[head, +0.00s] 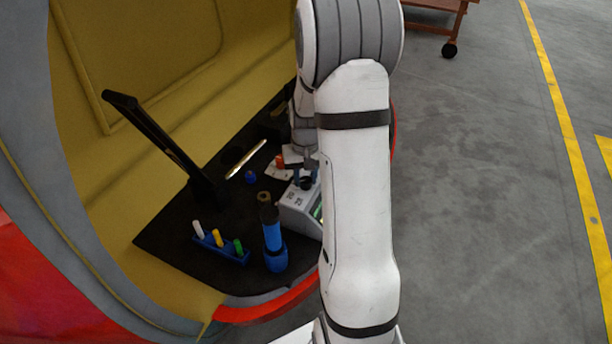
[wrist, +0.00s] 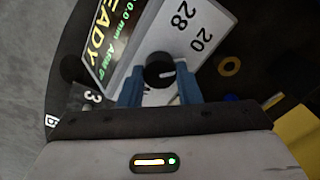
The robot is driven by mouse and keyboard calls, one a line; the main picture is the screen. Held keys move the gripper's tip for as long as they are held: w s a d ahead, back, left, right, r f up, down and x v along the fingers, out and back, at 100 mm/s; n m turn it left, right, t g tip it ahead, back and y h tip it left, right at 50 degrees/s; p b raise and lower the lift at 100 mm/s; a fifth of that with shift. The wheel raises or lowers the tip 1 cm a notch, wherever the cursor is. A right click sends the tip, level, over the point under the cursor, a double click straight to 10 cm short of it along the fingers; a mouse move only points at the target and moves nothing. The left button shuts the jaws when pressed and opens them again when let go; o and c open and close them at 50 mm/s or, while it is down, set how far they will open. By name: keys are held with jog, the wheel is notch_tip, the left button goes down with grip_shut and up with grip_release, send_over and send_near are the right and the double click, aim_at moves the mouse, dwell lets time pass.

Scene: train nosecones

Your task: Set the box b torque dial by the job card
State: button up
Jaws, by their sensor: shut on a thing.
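A pale grey box (wrist: 210,55) carries a black round dial (wrist: 159,70), the numbers 20 and 28, and a lit display (wrist: 118,35) reading READY. My gripper (wrist: 160,90) has its two blue fingers on either side of the dial and is shut on it. A white mark on the dial points right in the wrist view, below the 20. In the head view the box (head: 297,211) sits on the dark shelf, with my gripper (head: 305,180) over its top. My arm hides part of the box. I cannot identify the job card.
On the black shelf (head: 165,240), a blue rack (head: 222,250) holds white, yellow and green pegs. A blue cylinder (head: 272,236) stands beside it. A black upright bar (head: 150,130) leans over the shelf's left. A tan ring (head: 263,197) lies near the box. Open floor lies right.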

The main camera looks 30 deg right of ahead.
aim_at(305, 179)
jog(key=shift+w+r, duration=0.1)
jog(key=o, duration=1)
jog(key=shift+c, duration=0.2)
notch_tip(305, 179, up, 8)
jog(key=shift+f+p, duration=0.2)
jog(key=shift+p, duration=0.1)
